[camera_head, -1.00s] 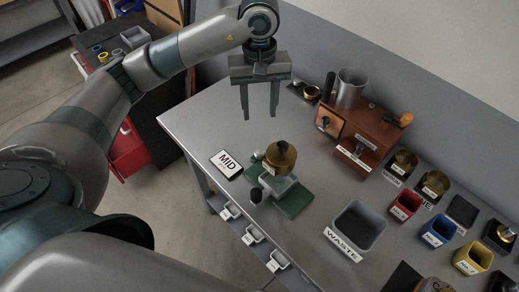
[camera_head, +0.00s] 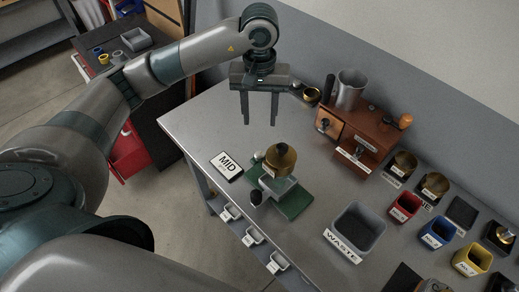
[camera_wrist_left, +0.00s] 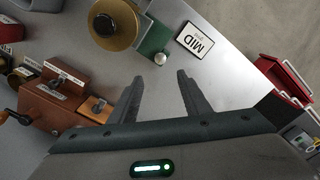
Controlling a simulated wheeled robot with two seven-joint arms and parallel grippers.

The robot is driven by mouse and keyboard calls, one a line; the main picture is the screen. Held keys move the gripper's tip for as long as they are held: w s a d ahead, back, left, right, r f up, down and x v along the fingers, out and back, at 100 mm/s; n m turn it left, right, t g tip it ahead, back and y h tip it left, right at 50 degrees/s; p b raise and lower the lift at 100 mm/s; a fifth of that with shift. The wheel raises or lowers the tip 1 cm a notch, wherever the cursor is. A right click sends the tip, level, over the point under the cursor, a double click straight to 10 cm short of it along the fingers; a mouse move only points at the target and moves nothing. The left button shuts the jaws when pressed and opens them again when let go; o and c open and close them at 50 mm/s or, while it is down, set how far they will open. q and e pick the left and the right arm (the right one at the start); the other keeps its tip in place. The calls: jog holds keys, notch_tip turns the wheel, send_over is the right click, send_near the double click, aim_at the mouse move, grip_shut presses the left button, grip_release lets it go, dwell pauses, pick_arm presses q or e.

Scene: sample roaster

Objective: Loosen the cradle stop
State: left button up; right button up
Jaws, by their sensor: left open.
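A brass drum (camera_head: 281,157) sits on a small cradle over a green base (camera_head: 295,203) on the grey bench. A black knob (camera_head: 256,198) stands at the cradle's front left, and a small pale knob (camera_head: 259,155) at its back left. I cannot tell which part is the cradle stop. My left gripper (camera_head: 260,122) is open and empty, fingers down, above the bench behind the cradle. In the left wrist view, its two fingers (camera_wrist_left: 159,82) are apart with bare bench between them; the drum (camera_wrist_left: 115,22) and green base (camera_wrist_left: 153,42) lie beyond. My right gripper is not in view.
A "MID" card (camera_head: 226,165) lies left of the cradle. A wooden roaster box (camera_head: 368,140) with a metal cup (camera_head: 350,88) stands right of the gripper. A grey waste bin (camera_head: 359,228) and several coloured bins are at right.

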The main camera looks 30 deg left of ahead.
aim_at(259, 154)
pick_arm(q)
notch_tip(259, 154, down, 14)
jog(key=p, duration=0.4)
jog(key=shift+f+p, duration=0.25)
jog(key=shift+p, duration=0.15)
jog(key=shift+f, duration=0.55)
jog(key=shift+c, duration=0.6)
jog(key=c, duration=0.9)
